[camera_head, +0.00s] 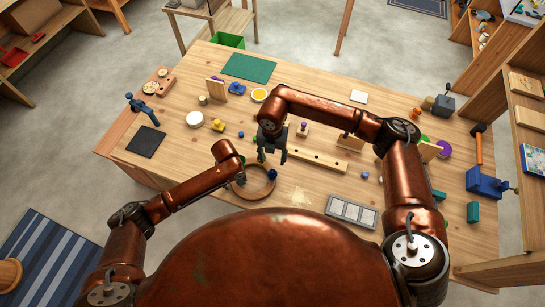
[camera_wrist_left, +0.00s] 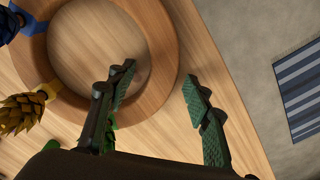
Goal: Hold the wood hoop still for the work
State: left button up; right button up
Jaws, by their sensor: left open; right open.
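The wood hoop (camera_head: 252,197) lies flat on the workbench in front of my body; it also shows in the left wrist view (camera_wrist_left: 158,40). My left gripper (camera_head: 240,177) is open over the hoop's left side. In the left wrist view its fingers (camera_wrist_left: 160,73) straddle the rim, one over the inner edge and one outside the outer edge. I see no contact, and the height gap is unclear. My right gripper (camera_head: 272,155) is open and empty, beyond the hoop, pointing down at the bench.
A small blue piece (camera_head: 273,174) stands at the hoop's right rim. A long holed wood bar (camera_head: 318,159) and a grey tray (camera_head: 351,211) lie to the right. The bench left of the hoop is mostly clear.

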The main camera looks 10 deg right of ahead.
pick_arm(q)
notch_tip(320, 180, up, 12)
dwell(0.6)
